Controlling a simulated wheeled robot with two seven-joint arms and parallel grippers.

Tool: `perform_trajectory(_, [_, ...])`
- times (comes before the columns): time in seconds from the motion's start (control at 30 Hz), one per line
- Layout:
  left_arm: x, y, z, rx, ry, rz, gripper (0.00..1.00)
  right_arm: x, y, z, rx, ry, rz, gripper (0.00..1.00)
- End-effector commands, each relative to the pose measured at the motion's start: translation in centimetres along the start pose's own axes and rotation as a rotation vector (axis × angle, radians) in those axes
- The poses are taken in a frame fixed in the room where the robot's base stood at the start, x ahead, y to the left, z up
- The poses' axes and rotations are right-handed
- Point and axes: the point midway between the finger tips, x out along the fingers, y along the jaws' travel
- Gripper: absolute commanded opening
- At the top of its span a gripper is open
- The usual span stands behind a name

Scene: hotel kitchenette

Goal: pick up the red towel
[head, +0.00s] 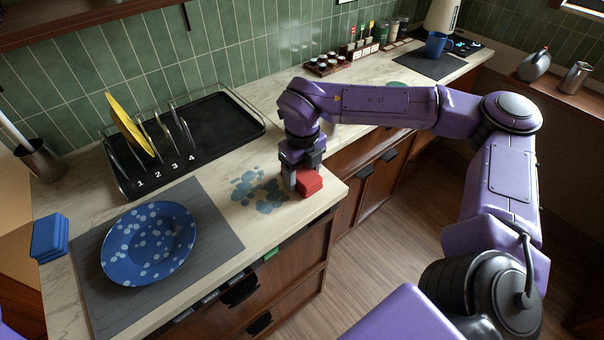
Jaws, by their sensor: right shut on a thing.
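The red towel (309,184) is a small folded block near the counter's front right corner. My right gripper (304,183) points down over it, shut on the towel. The gripper's dark fingers hide part of the towel. I cannot tell whether the towel still touches the counter. My left gripper is not in view.
A bluish wet patch (258,190) lies left of the towel. A blue speckled plate (148,244) rests on a grey mat (215,243). Blue folded cloths (48,238) lie at left. A black dish rack (215,128) holding a yellow plate (128,122) stands behind.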

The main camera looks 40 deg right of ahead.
Motion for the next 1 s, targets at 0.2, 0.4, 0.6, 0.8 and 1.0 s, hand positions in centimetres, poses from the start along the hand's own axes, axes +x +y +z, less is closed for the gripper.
perform_trajectory(0.2, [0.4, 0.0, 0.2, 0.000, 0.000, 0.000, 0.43, -3.3, 0.1, -0.1, -0.001, -0.008, 0.000, 0.36])
perform_trajectory(0.4, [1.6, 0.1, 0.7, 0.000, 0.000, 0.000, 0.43, -8.6, 1.0, -4.8, -0.002, -0.012, 0.000, 0.36])
perform_trajectory(0.6, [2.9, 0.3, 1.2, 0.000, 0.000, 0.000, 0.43, -11.0, 2.1, -10.3, -0.001, -0.008, 0.000, 0.36])
perform_trajectory(0.8, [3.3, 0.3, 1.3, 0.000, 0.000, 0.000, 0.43, -12.4, 2.6, -13.2, -0.001, -0.004, 0.000, 0.36])
perform_trajectory(1.0, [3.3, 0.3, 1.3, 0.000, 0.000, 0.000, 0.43, -12.8, 2.8, -13.8, -0.001, 0.000, 0.000, 0.36])
